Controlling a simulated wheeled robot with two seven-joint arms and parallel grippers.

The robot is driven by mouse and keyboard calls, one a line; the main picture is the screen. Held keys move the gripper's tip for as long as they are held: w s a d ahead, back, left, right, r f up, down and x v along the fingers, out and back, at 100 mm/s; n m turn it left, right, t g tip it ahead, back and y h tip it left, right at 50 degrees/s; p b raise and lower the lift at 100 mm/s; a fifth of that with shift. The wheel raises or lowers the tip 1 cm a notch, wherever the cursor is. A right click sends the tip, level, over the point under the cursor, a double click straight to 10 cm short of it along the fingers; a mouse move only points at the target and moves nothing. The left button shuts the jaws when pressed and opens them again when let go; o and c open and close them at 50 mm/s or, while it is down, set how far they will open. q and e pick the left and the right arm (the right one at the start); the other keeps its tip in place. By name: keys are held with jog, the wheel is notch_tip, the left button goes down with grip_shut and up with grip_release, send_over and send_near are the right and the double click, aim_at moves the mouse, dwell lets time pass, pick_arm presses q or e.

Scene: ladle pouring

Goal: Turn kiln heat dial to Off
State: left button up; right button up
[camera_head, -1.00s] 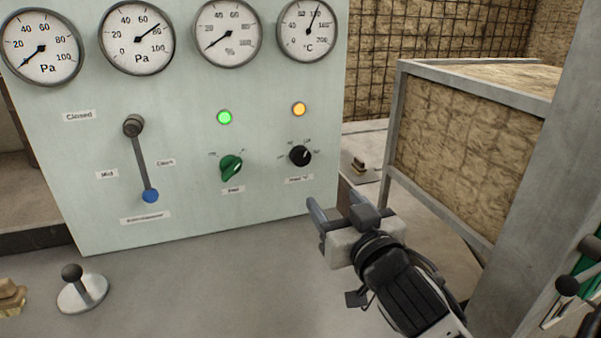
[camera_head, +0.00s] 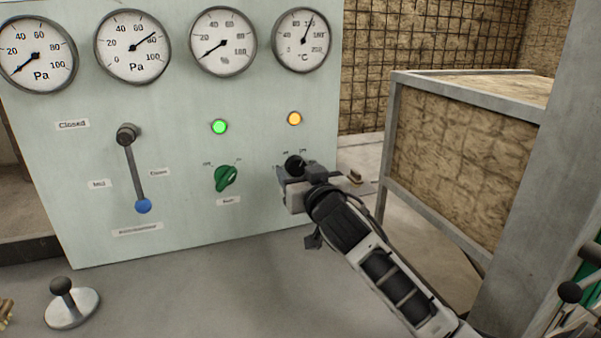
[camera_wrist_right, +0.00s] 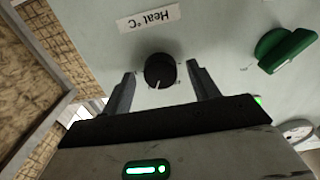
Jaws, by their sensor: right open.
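The black heat dial (camera_head: 294,163) is on the right part of the pale green panel, below a lit amber lamp (camera_head: 294,119). In the right wrist view the dial (camera_wrist_right: 160,70) shows a white pointer mark and sits under the "Heat °C" label (camera_wrist_right: 148,17). My right gripper (camera_head: 297,172) is at the panel, open, with its two fingers (camera_wrist_right: 160,86) on either side of the dial and a gap to each side. In the head view the gripper hides the dial's lower part and its label. My left gripper is not in view.
A green knob (camera_head: 226,178) is left of the heat dial, under a lit green lamp (camera_head: 219,127). A lever with a blue end (camera_head: 143,206) is further left. Round gauges (camera_head: 302,41) line the panel's top. A framed block (camera_head: 455,150) stands at the right.

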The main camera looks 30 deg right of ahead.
jog(key=shift+w, duration=0.15)
jog(key=c, duration=1)
jog(key=shift+o, duration=0.2)
jog(key=shift+n, duration=0.3)
